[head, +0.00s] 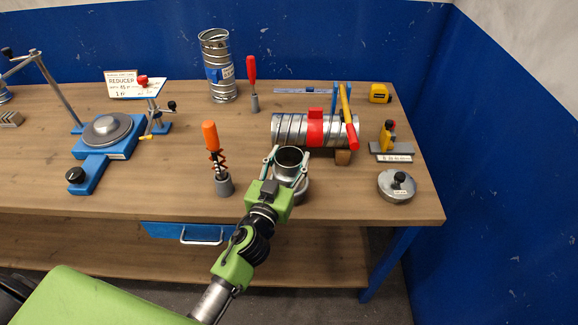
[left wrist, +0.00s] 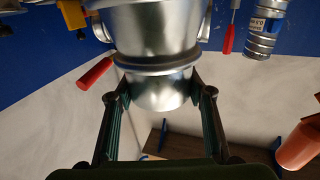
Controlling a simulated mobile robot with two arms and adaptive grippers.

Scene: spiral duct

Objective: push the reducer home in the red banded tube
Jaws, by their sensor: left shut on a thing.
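The reducer (head: 291,178) is a shiny grey metal piece with a narrower collar and a wider body. My left gripper (head: 287,163) is shut on it, one finger on each side, over the bench's front part. In the left wrist view the reducer (left wrist: 158,50) fills the space between the fingers (left wrist: 158,90), with a raised bead around it. The red banded tube (head: 290,130) is a spiral metal duct lying on its side behind the reducer, with a red band (head: 316,127) around its middle. The reducer is apart from the tube. My right gripper is not in view.
An orange-handled tool (head: 211,136) stands in a grey cup left of my gripper. A round metal piece (head: 397,185) sits at the right. An upright duct (head: 217,65) and red-handled tool (head: 252,72) stand behind.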

